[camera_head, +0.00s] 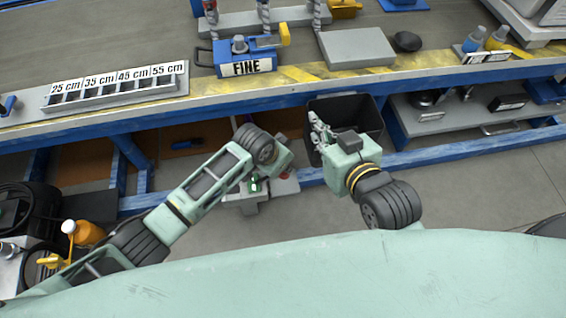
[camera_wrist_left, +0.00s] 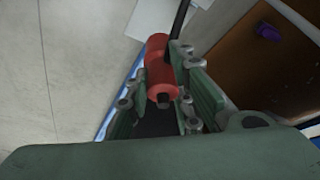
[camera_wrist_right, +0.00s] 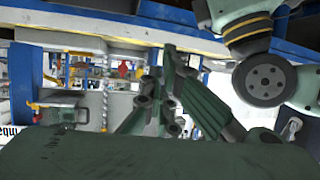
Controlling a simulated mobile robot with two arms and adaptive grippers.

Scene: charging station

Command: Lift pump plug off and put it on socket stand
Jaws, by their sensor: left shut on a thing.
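The pump plug (camera_wrist_left: 160,82) is a red cylinder with a black cable or rod at its far end, in the left wrist view. My left gripper (camera_wrist_left: 160,88) is shut on it, with a finger on each side. In the head view my left wrist hides most of this hold. A grey stand (camera_head: 246,205) with a green light shows below that wrist, perhaps the socket stand; its sockets cannot be made out. My right gripper (camera_head: 319,132) is by the black bin under the table; it also shows in the right wrist view (camera_wrist_right: 160,85). Its finger gap is unclear.
The long blue-framed table (camera_head: 330,88) runs across the back, holding a blue FINE box (camera_head: 246,66) and a labelled rack (camera_head: 118,93). An orange bottle (camera_head: 88,233) is at lower left.

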